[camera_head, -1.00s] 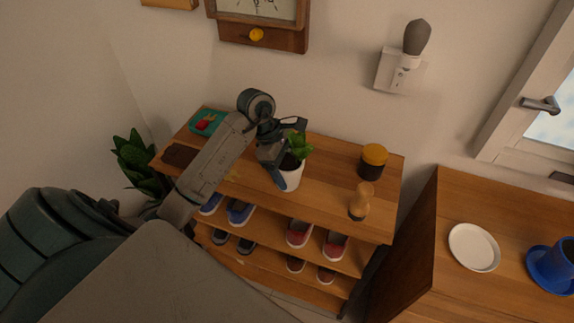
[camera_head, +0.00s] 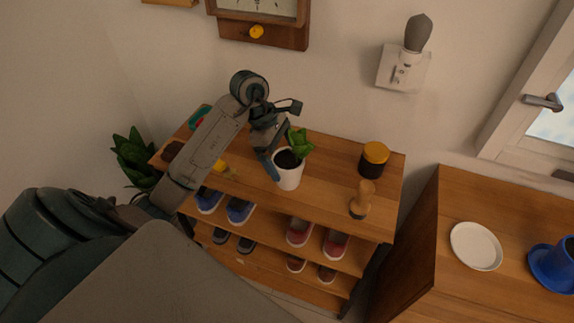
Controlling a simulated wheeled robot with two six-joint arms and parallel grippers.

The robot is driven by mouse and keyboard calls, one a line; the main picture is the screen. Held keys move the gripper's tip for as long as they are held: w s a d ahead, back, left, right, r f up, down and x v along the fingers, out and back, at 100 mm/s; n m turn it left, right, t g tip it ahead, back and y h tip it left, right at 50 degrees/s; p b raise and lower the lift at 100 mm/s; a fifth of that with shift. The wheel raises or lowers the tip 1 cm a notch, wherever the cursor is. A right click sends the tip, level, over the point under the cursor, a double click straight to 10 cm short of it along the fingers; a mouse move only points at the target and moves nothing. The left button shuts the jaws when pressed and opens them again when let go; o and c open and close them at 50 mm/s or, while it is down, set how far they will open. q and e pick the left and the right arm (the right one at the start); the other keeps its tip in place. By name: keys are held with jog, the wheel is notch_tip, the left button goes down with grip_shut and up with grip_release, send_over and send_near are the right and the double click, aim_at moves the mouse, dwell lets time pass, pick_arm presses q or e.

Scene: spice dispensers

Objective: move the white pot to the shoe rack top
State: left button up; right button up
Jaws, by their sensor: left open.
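The white pot (camera_head: 289,176) holds dark soil and a small green plant. It stands upright on the wooden top of the shoe rack (camera_head: 331,197), near the middle. My left gripper (camera_head: 281,138) is open, just behind and to the left of the pot. One finger is close to the pot's left side; I cannot tell whether it touches. The other finger is raised behind the plant. My right gripper is not in view.
A dark jar with a yellow lid (camera_head: 374,159) and a wooden brush-like object (camera_head: 362,199) stand right of the pot. Several shoes (camera_head: 240,209) fill the lower shelves. A cabinet at right holds a white plate (camera_head: 476,246) and a blue cup (camera_head: 556,262).

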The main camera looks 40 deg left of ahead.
aim_at(283, 156)
pick_arm(q)
jog(key=v, duration=0.4)
jog(key=shift+a+f+b, duration=0.1)
jog(key=shift+b, duration=0.3)
jog(key=shift+p+v, duration=0.55)
jog(key=shift+v, duration=1.75)
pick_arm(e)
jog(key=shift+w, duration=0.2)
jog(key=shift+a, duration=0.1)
